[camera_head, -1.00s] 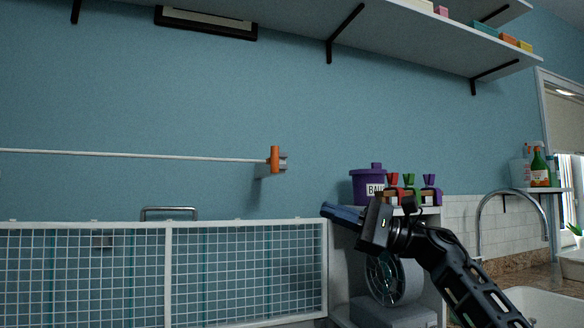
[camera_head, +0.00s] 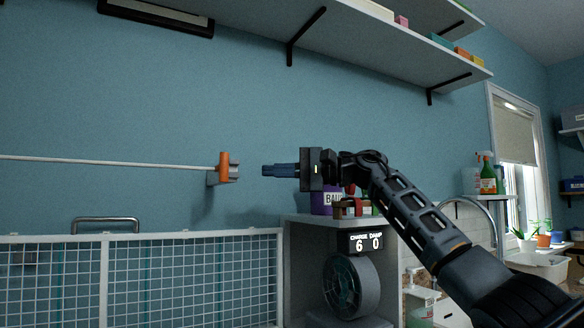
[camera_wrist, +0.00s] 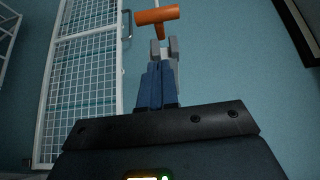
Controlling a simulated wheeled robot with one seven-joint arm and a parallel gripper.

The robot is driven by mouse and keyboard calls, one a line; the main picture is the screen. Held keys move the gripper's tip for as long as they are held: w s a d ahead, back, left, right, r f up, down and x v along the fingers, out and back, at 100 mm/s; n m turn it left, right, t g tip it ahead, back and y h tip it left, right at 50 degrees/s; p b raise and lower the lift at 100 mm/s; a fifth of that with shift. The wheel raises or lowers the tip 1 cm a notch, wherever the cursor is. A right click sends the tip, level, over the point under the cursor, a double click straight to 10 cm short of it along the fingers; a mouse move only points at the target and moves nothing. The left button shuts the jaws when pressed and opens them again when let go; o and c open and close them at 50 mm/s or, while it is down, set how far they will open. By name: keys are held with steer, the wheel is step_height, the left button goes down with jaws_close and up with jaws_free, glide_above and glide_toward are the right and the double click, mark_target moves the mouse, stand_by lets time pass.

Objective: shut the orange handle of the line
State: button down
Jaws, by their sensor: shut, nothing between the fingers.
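The orange handle (camera_head: 224,165) stands upright on a small grey wall bracket (camera_head: 234,173) at the right end of a white line (camera_head: 110,162). My gripper (camera_head: 264,170) is shut and empty, to the right of the handle at about its height, with a gap between in the head view. In the wrist view the blue fingers (camera_wrist: 157,66) lie together and point toward the grey bracket (camera_wrist: 165,48). The orange handle (camera_wrist: 158,15) shows beyond them as a T shape near the top edge. I cannot tell the exact distance.
A white wire-grid rack (camera_head: 190,280) stands below the line. A shelf (camera_head: 400,45) on black brackets runs above. A purple tub (camera_head: 321,202) stands on the cabinet under my arm. The blue wall around the handle is clear.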

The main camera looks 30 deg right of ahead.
mark_target(221, 168)
steer(key=w+a+p, duration=0.1)
steer(key=a, duration=0.5)
steer(key=shift+a, duration=0.35)
